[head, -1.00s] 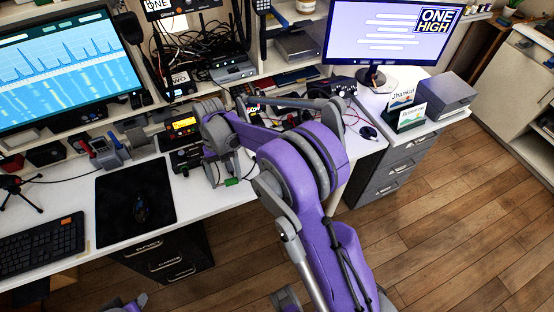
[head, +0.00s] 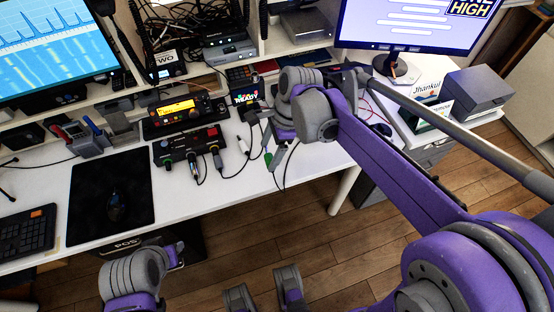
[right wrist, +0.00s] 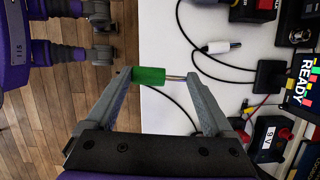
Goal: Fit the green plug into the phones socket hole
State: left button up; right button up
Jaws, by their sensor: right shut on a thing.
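The green plug (right wrist: 148,76) is in my right gripper (right wrist: 163,78) in the right wrist view. Its green body lies at the left fingertip and its bare metal pin reaches to the right fingertip. In the head view the green plug (head: 267,157) shows small below my right gripper (head: 275,153), above the desk's front edge. A black box (head: 190,146) with coloured knobs stands left of this gripper, with plugs and cables at its front. Its labels are too small to read, so I cannot pick out the phones socket. My left gripper (head: 174,256) is low in the head view; its jaws are unclear.
A white plug (head: 243,146) on a black cable lies between the box and my right gripper. A yellow-display radio (head: 178,115) stands behind the box. A black mat (head: 110,195) with a mouse is to the left. The desk's front strip (head: 215,200) is clear.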

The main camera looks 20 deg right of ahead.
aim_at(267, 177)
jog(key=shift+a+f, duration=0.1)
notch_tip(267, 177, down, 9)
jog(key=shift+f+b, duration=0.2)
jog(key=shift+b, duration=0.5)
jog(key=shift+f, duration=0.15)
jog(key=o, duration=0.9)
jog(key=shift+f, duration=0.1)
jog(key=shift+o, duration=0.7)
